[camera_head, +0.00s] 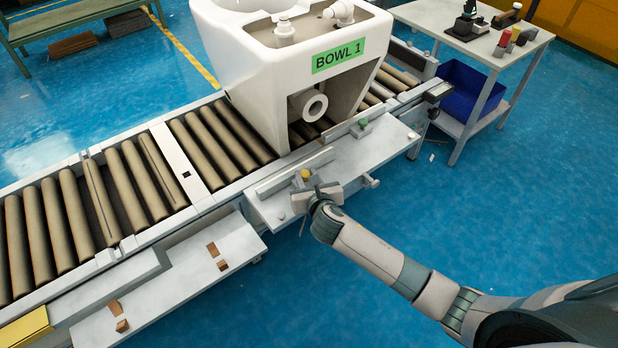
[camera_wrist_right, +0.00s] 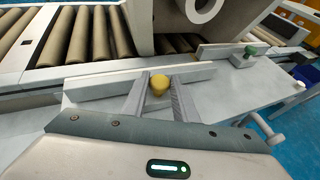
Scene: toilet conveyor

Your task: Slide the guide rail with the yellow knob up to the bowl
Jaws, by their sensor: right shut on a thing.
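The white bowl (camera_head: 290,70), with a green "BOWL 1" label, stands on the conveyor rollers; part of it shows at the top of the right wrist view (camera_wrist_right: 190,22). The guide rail (camera_head: 292,172) with the yellow knob (camera_head: 305,175) lies on the grey side plate, in front of the bowl and apart from it. In the right wrist view the rail (camera_wrist_right: 110,85) runs behind the yellow knob (camera_wrist_right: 159,84). My right gripper (camera_head: 312,190) has its fingers on both sides of the knob and is shut on it. My left gripper is not in view.
A second rail with a green knob (camera_head: 363,124) sits further right along the plate (camera_head: 345,165). A lower plate with brown pieces (camera_head: 217,257) is at left. A side table (camera_head: 440,20) and a blue bin (camera_head: 468,90) stand at back right. The floor at right is clear.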

